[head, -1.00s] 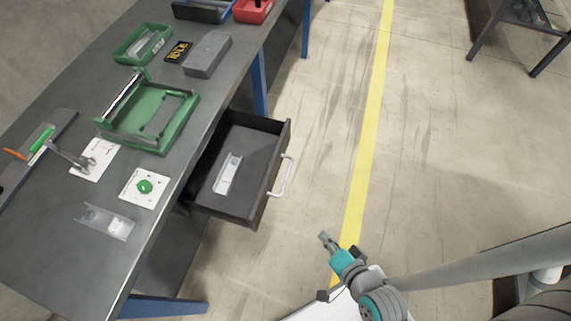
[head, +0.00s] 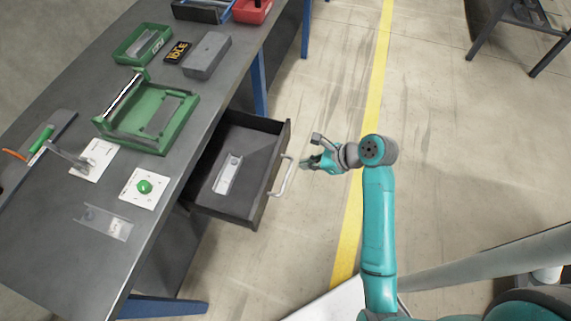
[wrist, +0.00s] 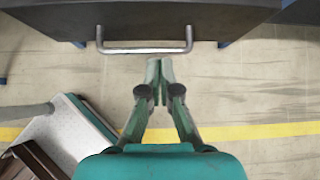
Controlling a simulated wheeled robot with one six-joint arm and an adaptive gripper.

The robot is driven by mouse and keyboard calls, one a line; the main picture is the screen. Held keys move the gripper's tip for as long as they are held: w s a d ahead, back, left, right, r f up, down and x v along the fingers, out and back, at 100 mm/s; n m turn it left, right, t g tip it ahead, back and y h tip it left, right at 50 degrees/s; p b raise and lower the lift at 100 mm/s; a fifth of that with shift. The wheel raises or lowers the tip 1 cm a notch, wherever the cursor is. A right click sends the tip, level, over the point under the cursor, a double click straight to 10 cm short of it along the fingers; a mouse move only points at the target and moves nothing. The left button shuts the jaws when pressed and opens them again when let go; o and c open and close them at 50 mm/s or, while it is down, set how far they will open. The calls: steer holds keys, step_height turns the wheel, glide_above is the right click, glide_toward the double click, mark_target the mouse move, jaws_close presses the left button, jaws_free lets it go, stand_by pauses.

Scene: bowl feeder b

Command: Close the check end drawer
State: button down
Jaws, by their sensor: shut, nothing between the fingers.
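The drawer (head: 262,192) under the workbench is pulled out and open in the head view. A clear part with a small label (head: 228,174) lies inside it. Its pale bar handle (head: 283,176) is on the front face, and the handle also shows across the top of the wrist view (wrist: 145,50). My gripper (head: 303,165) is in front of the drawer, just right of the handle in the head view. In the wrist view its fingertips (wrist: 159,62) are together and empty, just short of the handle bar. I cannot tell whether they touch it.
The workbench (head: 65,200) holds a green fixture (head: 107,138), a green tray (head: 120,55), a grey box (head: 207,57) and a card with a green button (head: 144,187). Floor right of the drawer, along the yellow line (head: 376,85), is clear.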

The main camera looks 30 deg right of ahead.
mark_target(277, 167)
steer(key=shift+m, duration=0.3)
steer(key=x, duration=0.9)
steer(key=shift+w+r, duration=0.2)
steer(key=shift+w, duration=0.2)
steer(key=w+a, duration=1.5)
steer(key=shift+w+a, duration=0.1)
steer(key=shift+w+a+r, duration=0.1)
steer(key=shift+w+r, duration=0.05)
